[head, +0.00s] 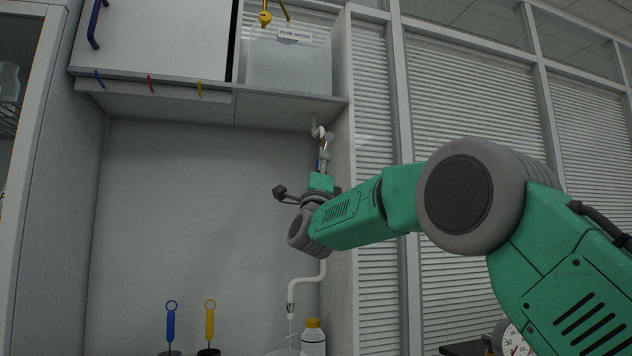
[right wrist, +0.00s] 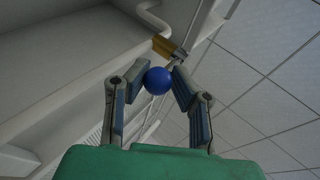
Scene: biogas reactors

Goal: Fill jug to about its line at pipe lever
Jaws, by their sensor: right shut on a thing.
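My right gripper (head: 324,166) is raised at the white vertical pipe below the cabinet. In the right wrist view its two fingers (right wrist: 158,76) are closed on a round blue knob (right wrist: 158,82), which I take to be the end of the pipe lever. The lever's own angle is hard to make out. The white pipe (head: 323,269) bends down to a spout (head: 290,310). Below the spout a pale rim (head: 284,352) shows at the bottom edge; it may be the jug, but its line and any water level are out of view. My left gripper is not in view.
A white bottle with a yellow cap (head: 313,337) stands right of the spout. A blue-handled tool (head: 170,325) and a yellow-handled one (head: 210,322) stand at lower left. A clear water tank (head: 289,65) sits above on the shelf (head: 270,109).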

